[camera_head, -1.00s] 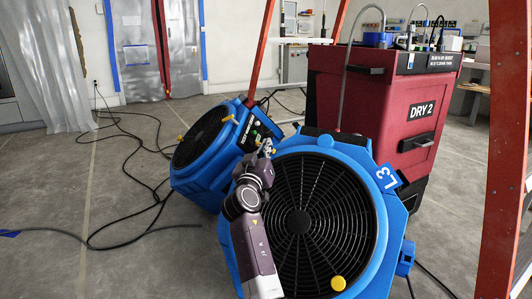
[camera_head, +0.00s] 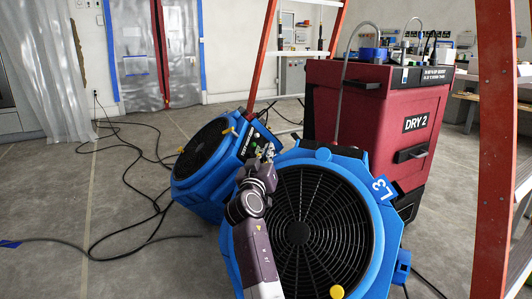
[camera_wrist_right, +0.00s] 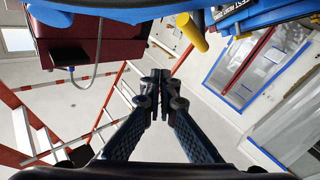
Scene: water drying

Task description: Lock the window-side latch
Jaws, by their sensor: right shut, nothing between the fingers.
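Two blue fans stand on the floor, the near one (camera_head: 375,235) marked L3 and the far one (camera_head: 196,190) tilted behind it. A small yellow lever (camera_head: 231,130) sticks out at the far fan's top edge, left of its dark control panel (camera_head: 251,141). In the right wrist view a yellow lever (camera_wrist_right: 192,32) hangs from a blue body, apart from the fingertips. I cannot tell which latch is the window-side one. My right gripper (camera_head: 264,151) is shut and empty just above the near fan's upper left rim, near the panel; it also shows in the wrist view (camera_wrist_right: 160,85). My left gripper is out of view.
A red DRY 2 cabinet (camera_head: 350,105) stands behind the fans. An orange ladder (camera_head: 494,170) frames the right side. Black cables (camera_head: 98,218) lie on the open floor at left. A yellow knob (camera_head: 337,291) sits on the near fan's lower front.

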